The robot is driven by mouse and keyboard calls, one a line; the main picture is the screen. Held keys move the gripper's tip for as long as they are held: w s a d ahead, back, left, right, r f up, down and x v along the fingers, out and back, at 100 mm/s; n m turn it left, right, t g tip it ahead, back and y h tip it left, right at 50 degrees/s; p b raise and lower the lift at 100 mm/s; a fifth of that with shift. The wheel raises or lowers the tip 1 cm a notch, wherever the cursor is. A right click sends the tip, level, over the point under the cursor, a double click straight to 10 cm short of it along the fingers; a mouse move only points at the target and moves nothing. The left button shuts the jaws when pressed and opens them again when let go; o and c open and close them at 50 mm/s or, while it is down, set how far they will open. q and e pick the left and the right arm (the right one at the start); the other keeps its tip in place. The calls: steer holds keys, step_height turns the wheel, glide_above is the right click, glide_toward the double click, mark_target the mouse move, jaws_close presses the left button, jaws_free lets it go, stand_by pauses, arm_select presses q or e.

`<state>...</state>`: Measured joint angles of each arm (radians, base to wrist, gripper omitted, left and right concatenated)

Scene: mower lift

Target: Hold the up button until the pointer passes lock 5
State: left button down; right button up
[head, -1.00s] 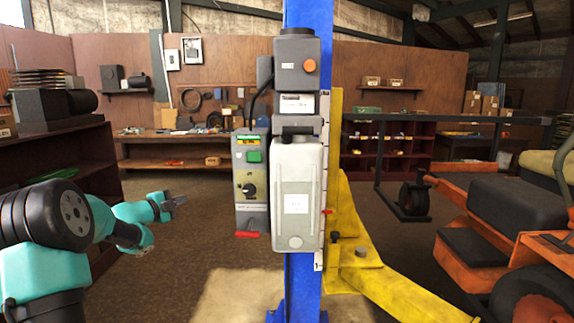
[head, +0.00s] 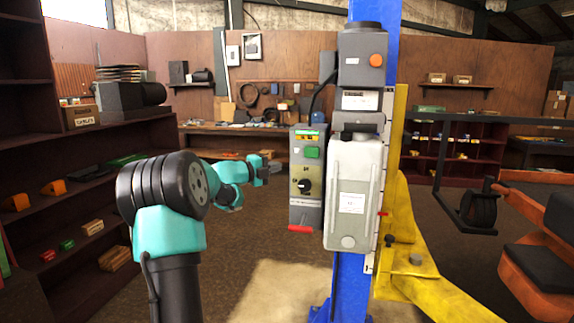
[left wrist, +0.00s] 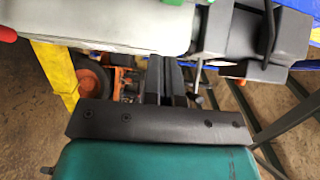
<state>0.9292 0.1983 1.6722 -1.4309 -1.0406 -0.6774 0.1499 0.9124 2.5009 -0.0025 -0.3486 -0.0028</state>
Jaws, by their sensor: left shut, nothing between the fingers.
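A grey control box (head: 306,215) hangs at the left of the blue lift post (head: 345,285). It has a green button (head: 312,152) near its top, a black knob (head: 304,186) below and a red handle (head: 300,229) at the bottom. A white scale strip (head: 386,150) runs down the post's right side, with a red pointer (head: 383,213) low on it. The lock numbers are too small to read. My left gripper (head: 272,168) is shut and empty, left of the box and apart from the button in the picture. Its fingers show in the left wrist view (left wrist: 165,80). My right gripper is not in view.
A grey cover (head: 352,225) stands out from the post beside the box. A yellow lift arm (head: 430,290) reaches right along the floor, near an orange mower (head: 530,225). Dark shelves (head: 80,165) stand at the left. The floor before the box is clear.

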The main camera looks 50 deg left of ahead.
arm_select(q)
glide_toward(312, 152)
step_height(312, 152, down, 2)
steer(key=w+d, duration=0.2)
steer(key=shift+w+a+f, duration=0.1)
steer(key=shift+w+a, duration=0.6)
steer(key=shift+w, duration=0.15)
steer(key=shift+w+a+f, duration=0.1)
steer(key=shift+w+a, duration=0.55)
steer(key=shift+w, duration=0.2)
steer(key=shift+r, duration=0.1)
